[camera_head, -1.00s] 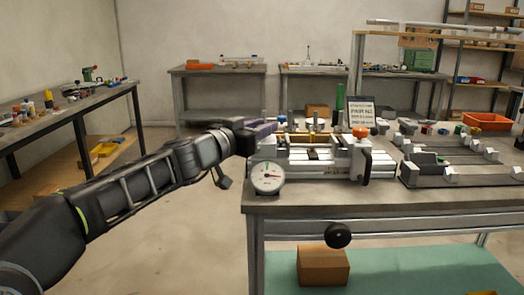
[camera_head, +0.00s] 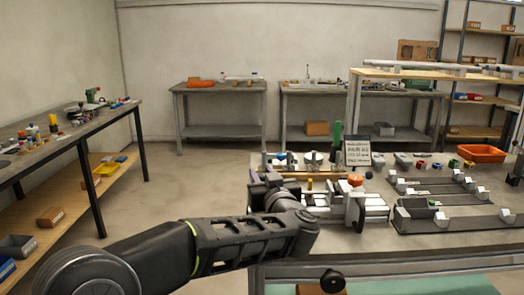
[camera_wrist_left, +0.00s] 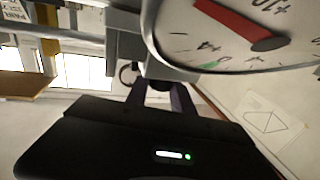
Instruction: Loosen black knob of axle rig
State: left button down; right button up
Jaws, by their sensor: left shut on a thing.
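The axle rig (camera_head: 375,208) is the silver fixture at the front of the centre bench, with an orange knob (camera_head: 355,180) on top and a black handle at its right end. My left gripper (camera_head: 268,178) is at the rig's left end. In the left wrist view, its two purplish fingers (camera_wrist_left: 161,98) are shut around a small dark part, which looks like the black knob (camera_wrist_left: 158,83); the gripper body hides most of it. My right gripper is out of view.
A printed sign (camera_head: 357,152) and a green upright part stand behind the rig. Silver cradles (camera_head: 450,222) and an orange bin (camera_head: 481,153) are to the right. A round black knob (camera_head: 332,281) shows below the bench's front edge. Floor is open at the left.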

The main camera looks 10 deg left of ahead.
pick_arm(q)
jog(key=n+y+p, duration=0.1)
jog(key=g+y+p, duration=0.1)
jog(key=shift+w+d+r+n+g+p, duration=0.1)
jog(key=shift+d+n+g+p, duration=0.1)
jog(key=shift+n+g+p, duration=0.15)
jog(key=shift+f+n+g+y+b, duration=0.45)
jog(key=shift+n+g+y, duration=0.25)
jog(key=shift+y, duration=0.3)
jog(key=shift+a+r+n+g+y+p, duration=0.1)
jog(key=shift+a+n+g+y+p, duration=0.1)
jog(key=shift+n+g+y+p, duration=0.8)
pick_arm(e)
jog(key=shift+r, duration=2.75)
pick_arm(q)
jog(key=c, duration=1.1)
grip_release()
jog(key=shift+c, duration=0.2)
jog(key=shift+o, duration=0.2)
jog(key=shift+r, duration=0.1)
